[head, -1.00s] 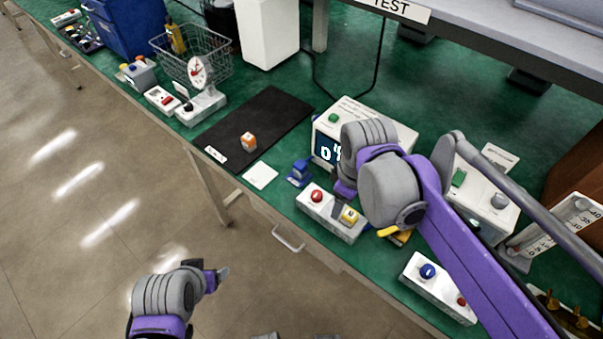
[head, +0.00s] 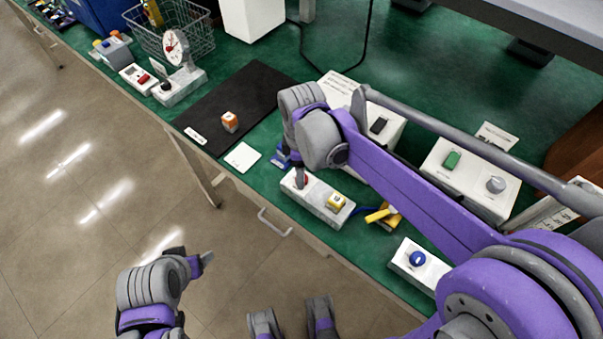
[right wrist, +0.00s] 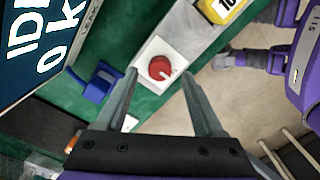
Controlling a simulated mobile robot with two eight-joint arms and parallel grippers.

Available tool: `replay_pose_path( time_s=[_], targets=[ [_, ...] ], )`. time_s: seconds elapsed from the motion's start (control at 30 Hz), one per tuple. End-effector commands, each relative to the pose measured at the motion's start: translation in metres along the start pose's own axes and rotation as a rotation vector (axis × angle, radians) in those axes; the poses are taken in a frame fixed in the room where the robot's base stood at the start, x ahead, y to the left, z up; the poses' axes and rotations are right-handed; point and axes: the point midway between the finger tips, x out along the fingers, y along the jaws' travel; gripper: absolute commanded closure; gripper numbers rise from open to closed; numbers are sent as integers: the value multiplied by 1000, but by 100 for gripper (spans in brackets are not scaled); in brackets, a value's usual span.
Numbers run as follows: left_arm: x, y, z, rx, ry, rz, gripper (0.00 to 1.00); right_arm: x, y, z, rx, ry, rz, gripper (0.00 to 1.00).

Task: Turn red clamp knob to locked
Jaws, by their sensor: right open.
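The red clamp knob (right wrist: 160,68) sits on a white plate at one end of a pale block. A small light line marks its top. In the head view only a sliver of the red knob (head: 304,180) shows behind my right gripper (head: 299,176). In the right wrist view my right gripper (right wrist: 160,75) is open, one fingertip on each side of the knob, with gaps visible. I cannot tell how far above it the tips are. My left gripper (head: 206,258) hangs over the floor, away from the bench; its jaw opening is unclear.
On the same block (head: 317,197) sits a yellow block (head: 336,202). A blue object (right wrist: 98,83) stands beside it, and a display box (right wrist: 35,45) is close by. A yellow-handled tool (head: 381,214) and a blue-knob box (head: 417,259) lie to the right.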

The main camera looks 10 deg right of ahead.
Motion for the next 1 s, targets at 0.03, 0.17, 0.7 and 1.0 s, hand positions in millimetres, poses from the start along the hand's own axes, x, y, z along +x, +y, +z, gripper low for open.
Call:
replay_pose_path(
  time_s=[0.03,0.17,0.7,1.0],
  targets=[
    [1,0,1,0,0,0,28,8,0,0,0,0,0,31],
    [2,0,1,0,-1,0,28,18,0,0,0,0,0,31],
    [2,0,1,0,-1,0,28,21,0,0,1,0,0,67],
    [2,0,1,0,-1,0,28,21,0,0,1,0,1,100]
  ],
)
